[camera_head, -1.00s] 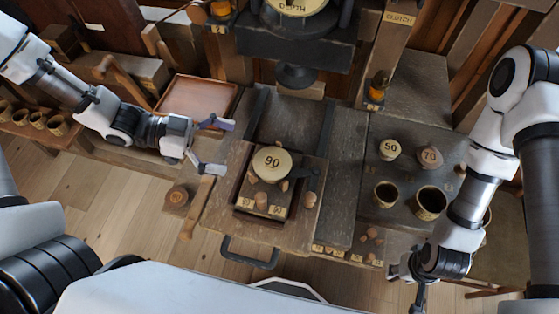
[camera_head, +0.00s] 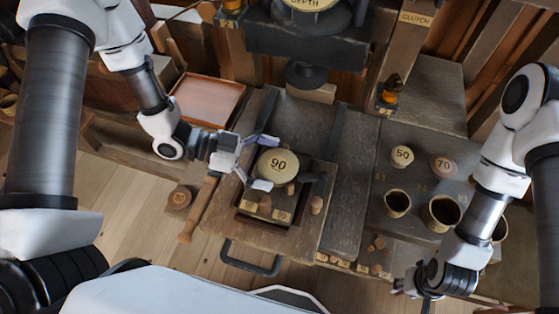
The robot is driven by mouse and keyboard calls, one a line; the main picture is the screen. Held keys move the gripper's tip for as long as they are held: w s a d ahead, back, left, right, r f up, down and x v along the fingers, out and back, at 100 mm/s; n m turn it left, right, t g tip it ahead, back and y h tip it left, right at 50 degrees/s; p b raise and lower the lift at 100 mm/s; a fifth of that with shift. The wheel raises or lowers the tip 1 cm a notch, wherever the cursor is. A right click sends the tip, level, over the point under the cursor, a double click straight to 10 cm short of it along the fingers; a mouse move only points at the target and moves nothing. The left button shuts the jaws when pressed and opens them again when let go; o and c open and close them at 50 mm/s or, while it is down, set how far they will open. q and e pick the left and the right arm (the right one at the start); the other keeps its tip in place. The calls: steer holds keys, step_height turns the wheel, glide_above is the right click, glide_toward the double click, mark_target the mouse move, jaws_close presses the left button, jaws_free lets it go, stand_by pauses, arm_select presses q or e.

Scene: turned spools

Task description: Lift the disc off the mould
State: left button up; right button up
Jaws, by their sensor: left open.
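The disc (camera_head: 278,165) is round and pale, marked 90. It sits on the mould (camera_head: 244,217), a dark square block on the wooden board. My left gripper (camera_head: 266,163) is open, with one finger at the disc's upper left and the other at its lower left. I cannot tell whether either finger touches the disc. My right gripper (camera_head: 427,300) hangs at the bottom right, far from the disc, partly cut off by the frame edge; its jaws are not clear.
A mallet (camera_head: 200,208) lies left of the mould. A brown tray (camera_head: 207,99) is behind it. Dark cups (camera_head: 440,211) and discs marked 50 (camera_head: 402,156) and 70 (camera_head: 443,166) stand on the right. The press (camera_head: 306,75) stands behind the mould. A handle (camera_head: 251,262) juts out in front.

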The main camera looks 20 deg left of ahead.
arm_select(q)
steer(key=shift+s+a, duration=0.1)
steer(key=shift+a, duration=0.1)
steer(key=c, duration=0.5)
steer(key=shift+r, duration=0.1)
